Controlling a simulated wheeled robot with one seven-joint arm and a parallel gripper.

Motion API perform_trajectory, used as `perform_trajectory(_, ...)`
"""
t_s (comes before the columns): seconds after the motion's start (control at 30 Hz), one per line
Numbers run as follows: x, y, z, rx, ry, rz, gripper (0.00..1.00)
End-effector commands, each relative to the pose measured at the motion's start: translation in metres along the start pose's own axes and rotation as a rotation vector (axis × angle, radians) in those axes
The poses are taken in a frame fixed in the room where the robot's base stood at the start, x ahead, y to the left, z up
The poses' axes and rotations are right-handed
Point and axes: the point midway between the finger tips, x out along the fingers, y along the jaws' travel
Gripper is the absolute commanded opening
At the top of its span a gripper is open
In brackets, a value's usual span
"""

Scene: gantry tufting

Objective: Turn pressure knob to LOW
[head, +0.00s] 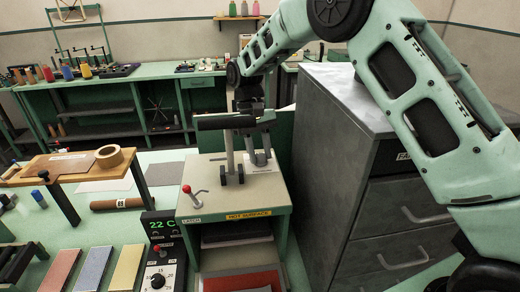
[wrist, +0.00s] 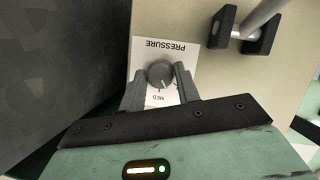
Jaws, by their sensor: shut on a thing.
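The pressure knob (wrist: 161,73) is a round grey knob on a white label plate (wrist: 143,58) marked PRESSURE, which appears upside down in the wrist view. The word MED is readable at the plate's lower edge; LOW is not readable, and the fingers cover part of the plate. A small pale mark on the knob seems to point toward the MED side. My gripper (wrist: 160,77) is shut on the knob, one finger on each side.
The press (head: 190,208) has a red-tipped latch lever (head: 187,190) and a HOT SURFACE strip (head: 248,215). A grey drawer cabinet (head: 335,150) stands close on the right. A control box (head: 160,250) reading 22 C stands front left. A black bracket (wrist: 222,27) with a rod is near the knob.

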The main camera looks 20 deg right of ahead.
Motion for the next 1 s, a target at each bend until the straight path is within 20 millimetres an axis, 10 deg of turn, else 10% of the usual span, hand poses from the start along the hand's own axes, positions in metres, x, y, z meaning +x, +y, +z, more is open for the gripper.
perform_trajectory(1.0,0.0004,-0.0026,-0.0004,-0.424,0.004,0.177,0.09)
